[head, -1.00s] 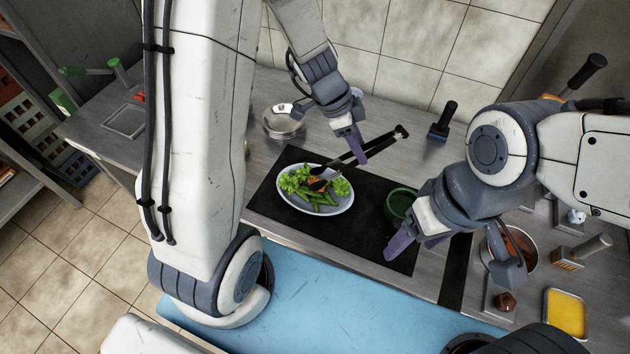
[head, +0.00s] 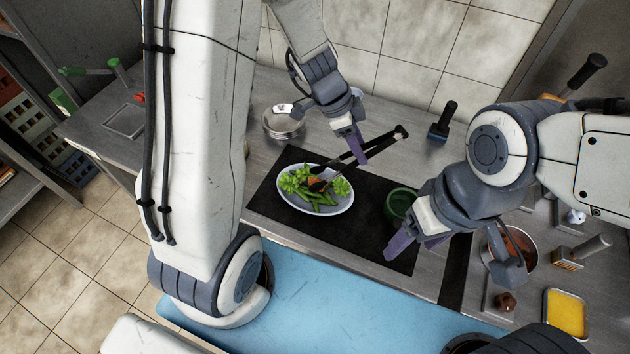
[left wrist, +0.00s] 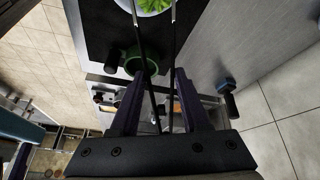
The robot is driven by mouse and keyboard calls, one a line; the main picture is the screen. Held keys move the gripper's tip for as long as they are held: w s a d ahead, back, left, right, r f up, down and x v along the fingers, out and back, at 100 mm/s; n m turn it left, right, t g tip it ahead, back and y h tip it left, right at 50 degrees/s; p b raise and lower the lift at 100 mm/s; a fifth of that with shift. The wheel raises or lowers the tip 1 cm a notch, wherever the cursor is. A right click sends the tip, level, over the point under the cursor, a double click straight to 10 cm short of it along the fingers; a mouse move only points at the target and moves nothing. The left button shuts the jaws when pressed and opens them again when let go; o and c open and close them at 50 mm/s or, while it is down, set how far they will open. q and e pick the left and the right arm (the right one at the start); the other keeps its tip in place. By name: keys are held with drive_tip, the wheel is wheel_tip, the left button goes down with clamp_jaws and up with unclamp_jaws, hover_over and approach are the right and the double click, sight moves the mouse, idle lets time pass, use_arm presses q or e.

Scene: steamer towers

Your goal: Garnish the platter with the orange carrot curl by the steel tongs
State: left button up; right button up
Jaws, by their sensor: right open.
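The oval white platter (head: 343,205) lies on the dark counter mat with green leaves and green pods on it. The orange carrot curl (head: 316,182) shows as a small orange patch among the greens, partly hidden by the tong tips. My left gripper (head: 352,150) is shut on the steel tongs (head: 381,139), which look mostly black and slant down to the platter. In the left wrist view, the tongs' two arms (left wrist: 147,45) run from between my fingers (left wrist: 160,80) toward the platter (left wrist: 147,12). Whether the tips grip the curl is unclear. My right gripper (head: 415,243) is open and empty.
A dark green bowl (head: 398,203) stands on the mat beside my right gripper. A steel bowl (head: 282,122) is behind the platter. A black-handled tool (head: 442,121) stands at the back. A pot (head: 518,250) and a yellow tray (head: 567,313) are at right.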

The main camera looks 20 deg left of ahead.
use_arm(q)
drive_tip(key=shift+r, duration=0.1)
drive_tip(key=shift+r+p, duration=1.6)
drive_tip(key=shift+r, duration=1.05)
clamp_jaws()
